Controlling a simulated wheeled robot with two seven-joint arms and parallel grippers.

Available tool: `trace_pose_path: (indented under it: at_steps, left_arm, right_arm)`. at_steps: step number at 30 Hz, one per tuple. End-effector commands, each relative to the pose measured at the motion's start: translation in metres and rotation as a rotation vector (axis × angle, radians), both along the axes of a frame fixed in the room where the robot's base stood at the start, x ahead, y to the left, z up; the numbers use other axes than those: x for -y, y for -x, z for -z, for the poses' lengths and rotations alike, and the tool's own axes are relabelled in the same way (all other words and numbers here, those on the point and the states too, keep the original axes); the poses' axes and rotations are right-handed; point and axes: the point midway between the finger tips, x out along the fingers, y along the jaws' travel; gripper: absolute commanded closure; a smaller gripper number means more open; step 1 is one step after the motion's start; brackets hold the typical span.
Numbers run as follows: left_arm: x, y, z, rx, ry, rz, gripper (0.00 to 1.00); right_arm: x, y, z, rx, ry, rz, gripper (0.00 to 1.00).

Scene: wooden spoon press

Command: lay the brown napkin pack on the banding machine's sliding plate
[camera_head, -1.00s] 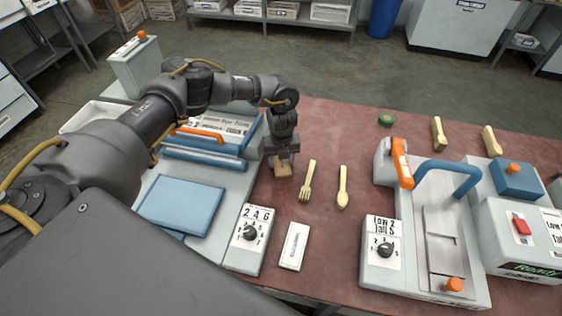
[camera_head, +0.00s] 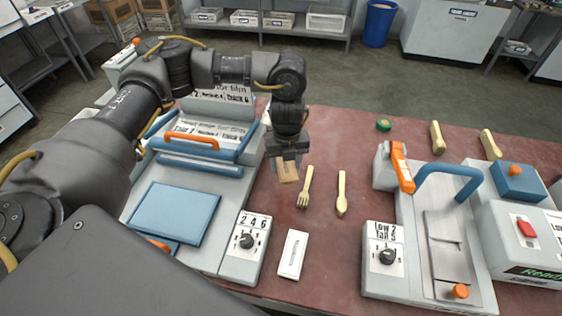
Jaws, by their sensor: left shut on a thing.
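The brown napkin pack (camera_head: 287,172) is a small tan block between the fingers of my left gripper (camera_head: 287,160). The gripper points down and is shut on it, above the red tabletop, left of the wooden fork. The fingers hide its upper part. The machine at the right, which looks like the banding machine (camera_head: 408,238), has a blue arch handle, an orange lever and a dial box. Its grey metal plate (camera_head: 447,260), with an orange knob at the front, is bare. My left gripper is well to the left of it. My right gripper is not in view.
A wooden fork (camera_head: 306,188) and spoon (camera_head: 341,193) lie between the machines. A white labelled packet (camera_head: 291,254) lies in front. A machine with a blue plate (camera_head: 173,212) stands left. A green roll (camera_head: 383,125) and wooden pieces (camera_head: 437,138) lie at the back.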

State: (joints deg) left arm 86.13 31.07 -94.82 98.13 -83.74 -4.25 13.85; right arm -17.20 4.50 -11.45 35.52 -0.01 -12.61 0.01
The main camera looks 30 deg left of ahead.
Motion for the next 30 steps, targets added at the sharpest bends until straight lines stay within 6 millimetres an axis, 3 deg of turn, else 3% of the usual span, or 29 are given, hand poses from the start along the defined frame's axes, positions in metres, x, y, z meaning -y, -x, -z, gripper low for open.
trace_pose_path:
  at_steps: [10,22,26,30]
  left_arm:
    - [0.038,0.039,-0.023,0.001,0.001,0.003,0.73]
    - [0.045,0.047,-0.030,0.001,0.000,-0.031,0.73]
    - [0.040,0.049,-0.035,0.003,-0.001,-0.162,0.73]
    - [0.033,0.051,-0.043,0.008,0.001,-0.433,0.73]
  right_arm:
    - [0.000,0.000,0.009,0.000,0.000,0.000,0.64]
    - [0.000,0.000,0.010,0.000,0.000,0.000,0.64]
    - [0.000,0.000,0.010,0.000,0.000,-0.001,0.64]
    - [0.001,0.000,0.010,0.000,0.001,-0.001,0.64]
